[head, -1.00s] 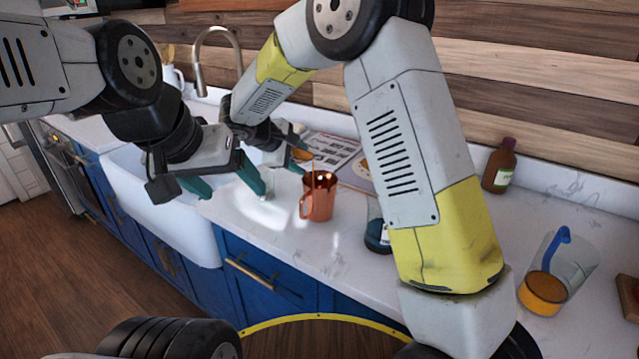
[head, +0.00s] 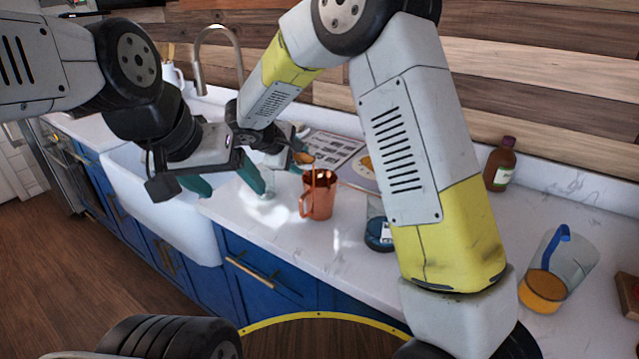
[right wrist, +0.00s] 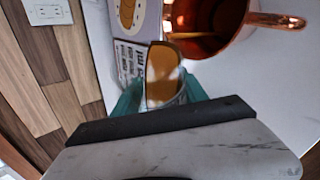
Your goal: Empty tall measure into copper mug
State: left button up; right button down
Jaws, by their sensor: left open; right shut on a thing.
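The copper mug (head: 319,200) stands upright on the white counter; its open mouth also shows in the right wrist view (right wrist: 240,20). The tall measure (head: 304,158) is tilted above the mug's left side, with amber liquid at its mouth. A thin stream appears to run from it into the mug. My right gripper (right wrist: 160,92) is shut on the measure (right wrist: 163,72), which sits between its teal fingers. Much of the measure is hidden in the head view. My left gripper (head: 225,184) is open and empty, left of the mug and apart from it.
A dark blue labelled container (head: 377,233) stands right of the mug, partly behind my right arm. A clear jug with a blue handle and orange contents (head: 543,290) and a brown bottle (head: 500,166) stand farther right. A printed sheet (head: 335,150) lies behind. The sink (head: 160,205) is left.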

jog(key=shift+f+m+y, duration=0.1)
jog(key=shift+m+y, duration=0.2)
jog(key=shift+y, duration=0.1)
dwell(0.7)
jog(key=shift+s+d+r+m+t+y, duration=0.3)
jog(key=shift+d+r+t+y, duration=0.1)
jog(key=shift+r+t, duration=0.25)
dwell(1.2)
jog(key=shift+s+d+r+m+t+y+b, duration=0.1)
jog(key=shift+r+m+t+y+b, duration=0.7)
jog(key=shift+b, duration=0.3)
dwell(1.9)
